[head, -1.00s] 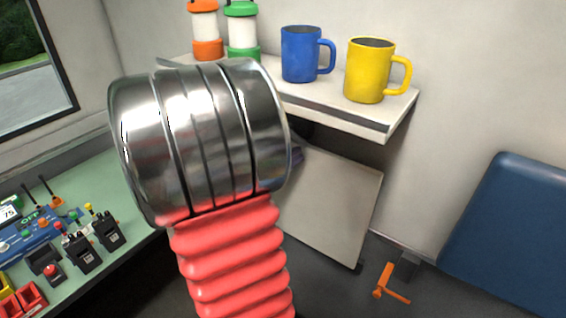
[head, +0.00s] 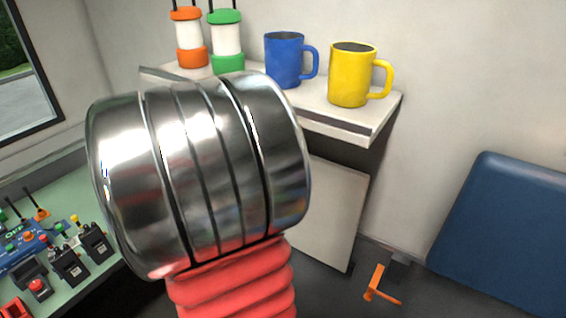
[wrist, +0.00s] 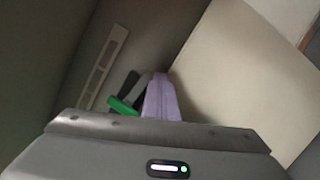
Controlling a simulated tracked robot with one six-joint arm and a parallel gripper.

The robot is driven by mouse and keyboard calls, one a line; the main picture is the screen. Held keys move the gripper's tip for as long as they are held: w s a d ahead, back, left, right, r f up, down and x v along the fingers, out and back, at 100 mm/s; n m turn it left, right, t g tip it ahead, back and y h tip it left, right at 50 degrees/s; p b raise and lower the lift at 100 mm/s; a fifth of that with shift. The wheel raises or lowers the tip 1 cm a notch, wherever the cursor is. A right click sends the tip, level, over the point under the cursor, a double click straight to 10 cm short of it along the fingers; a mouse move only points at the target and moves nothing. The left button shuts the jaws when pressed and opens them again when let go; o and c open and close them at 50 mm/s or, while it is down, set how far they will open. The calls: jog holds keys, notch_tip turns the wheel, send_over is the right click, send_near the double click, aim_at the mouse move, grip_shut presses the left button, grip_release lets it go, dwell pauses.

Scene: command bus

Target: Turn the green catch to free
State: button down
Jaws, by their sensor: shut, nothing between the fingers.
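The green catch (wrist: 122,105) shows in the wrist view, just left of the picture's middle. A dark piece (wrist: 128,87) sits right above it. My gripper (wrist: 161,78) has pale purple fingers, which stand together in the wrist view. They are close to the right side of the catch and nothing shows between them. I cannot tell whether they touch the catch. The grey gripper body covers the bottom of that view. In the head view my metal arm link hides the gripper and the catch.
A pale panel (wrist: 240,70) rises right of the fingers. A pale slotted strip (wrist: 104,66) is on the left wall. In the head view, a shelf (head: 330,122) carries a blue mug (head: 285,60), a yellow mug (head: 350,75) and two lanterns. An orange crank (head: 377,285) is low right.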

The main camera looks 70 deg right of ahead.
jog(key=shift+a, duration=0.1)
jog(key=v, duration=1.3)
jog(key=shift+w+a, duration=0.25)
jog(key=shift+w, duration=0.05)
jog(key=shift+f, duration=0.1)
jog(key=c, duration=2.5)
grip_release()
jog(key=o, duration=0.5)
jog(key=shift+s+d, duration=0.15)
jog(key=shift+d, duration=0.1)
jog(key=shift+c, duration=0.2)
jog(key=shift+o, duration=1.4)
jog(key=shift+s+d, duration=0.3)
jog(key=shift+d, duration=0.15)
jog(key=shift+x, duration=3.4)
jog(key=shift+a, duration=0.15)
